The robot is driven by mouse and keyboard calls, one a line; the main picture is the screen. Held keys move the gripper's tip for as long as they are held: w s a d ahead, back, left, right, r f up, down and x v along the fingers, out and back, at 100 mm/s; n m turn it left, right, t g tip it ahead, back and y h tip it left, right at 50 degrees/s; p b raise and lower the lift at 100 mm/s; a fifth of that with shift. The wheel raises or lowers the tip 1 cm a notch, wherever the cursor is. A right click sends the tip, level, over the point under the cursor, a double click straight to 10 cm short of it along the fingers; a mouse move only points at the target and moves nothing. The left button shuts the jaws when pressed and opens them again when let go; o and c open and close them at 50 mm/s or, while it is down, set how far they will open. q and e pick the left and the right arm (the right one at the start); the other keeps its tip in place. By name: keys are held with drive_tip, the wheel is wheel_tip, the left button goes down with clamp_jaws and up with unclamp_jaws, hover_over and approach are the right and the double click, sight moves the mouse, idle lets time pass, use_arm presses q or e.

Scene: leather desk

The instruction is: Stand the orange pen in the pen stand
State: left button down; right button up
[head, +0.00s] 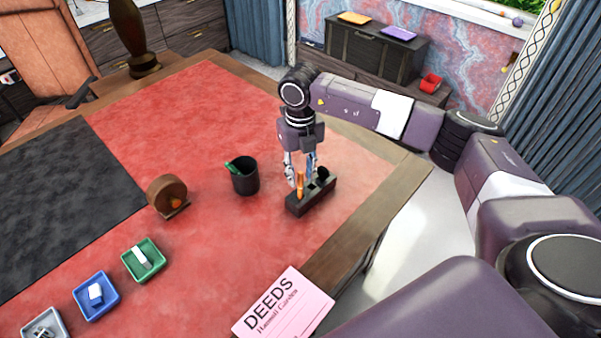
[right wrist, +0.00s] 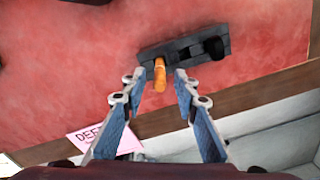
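The orange pen (head: 300,187) stands in a dark rectangular block (head: 323,197); its upper part shows, and its lower end is hidden in the block. The pen (right wrist: 160,76) also shows in the right wrist view, between the fingertips. My right gripper (head: 300,172) is above the block, pointing down, with its fingers apart on either side of the pen. In the right wrist view gaps show between the pen and both fingers. A round black cup (head: 245,178) that looks like the pen stand is left of the block, with a green pen (head: 232,168) leaning in it. My left gripper is out of view.
A black round object (head: 323,173) sits in the block's other end. A brown wheel-shaped object (head: 167,195) is left of the cup. Green (head: 160,259) and blue (head: 81,308) trays lie at the front left. A pink card (head: 290,305) lies near the desk edge.

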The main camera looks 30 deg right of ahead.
drive_tip(key=shift+r+b, duration=0.3)
drive_tip(key=shift+r, duration=0.15)
wheel_tip(320, 180, up, 11)
drive_tip(key=b, duration=0.2)
drive_tip(key=shift+r+b, duration=0.2)
drive_tip(key=shift+b, duration=0.2)
drive_tip(key=shift+s+f, duration=0.1)
drive_tip(key=shift+f, duration=0.05)
